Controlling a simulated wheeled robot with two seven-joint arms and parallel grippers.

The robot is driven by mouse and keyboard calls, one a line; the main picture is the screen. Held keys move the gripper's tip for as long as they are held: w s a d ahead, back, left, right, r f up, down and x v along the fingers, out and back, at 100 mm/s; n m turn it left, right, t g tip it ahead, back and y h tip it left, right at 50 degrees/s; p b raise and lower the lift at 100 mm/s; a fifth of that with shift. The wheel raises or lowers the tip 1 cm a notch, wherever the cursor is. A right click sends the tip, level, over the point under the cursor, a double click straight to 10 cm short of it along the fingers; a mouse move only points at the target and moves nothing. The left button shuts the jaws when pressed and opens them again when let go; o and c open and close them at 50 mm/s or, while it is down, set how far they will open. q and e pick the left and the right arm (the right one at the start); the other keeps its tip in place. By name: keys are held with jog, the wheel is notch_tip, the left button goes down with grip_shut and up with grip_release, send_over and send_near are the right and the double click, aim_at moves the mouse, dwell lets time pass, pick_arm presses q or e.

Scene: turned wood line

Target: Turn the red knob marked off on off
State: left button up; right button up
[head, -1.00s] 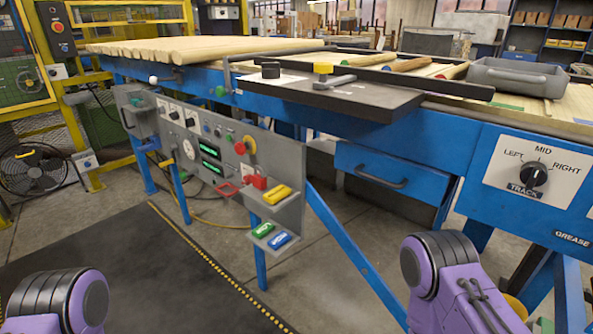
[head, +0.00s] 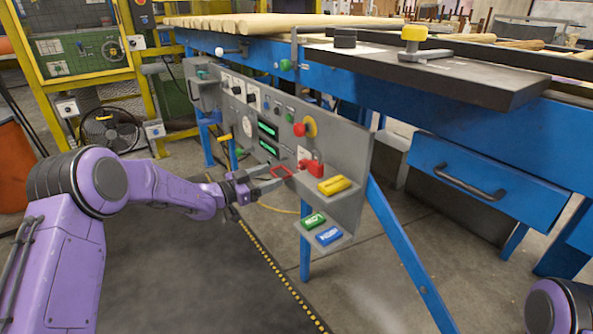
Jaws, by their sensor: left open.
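The grey control panel (head: 345,190) stands at the middle, with a red knob (head: 313,168) low on its face in front of a small white label plate. Any off and on lettering is too small to read. My left gripper (head: 275,179) is open and empty, its fingers pointing right towards the panel. Its tips are a little left of the red knob and apart from it, close to a red loop handle (head: 282,171). My right gripper is out of view; only a purple part of my right arm shows at the bottom right.
A red mushroom button (head: 300,129) on a yellow base sits above the knob. A yellow block (head: 334,186) sits just below right, with green (head: 313,220) and blue (head: 329,235) blocks on a lower ledge. A blue drawer (head: 490,180) is at the right.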

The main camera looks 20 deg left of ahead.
aim_at(298, 166)
pick_arm(q)
jog(key=b+x, duration=0.2)
jog(key=x, duration=0.7)
jog(key=shift+w+d+f, duration=0.1)
jog(key=shift+w+d, duration=0.35)
jog(key=shift+w, duration=0.05)
jog(key=c, duration=1)
jog(key=shift+c, duration=0.2)
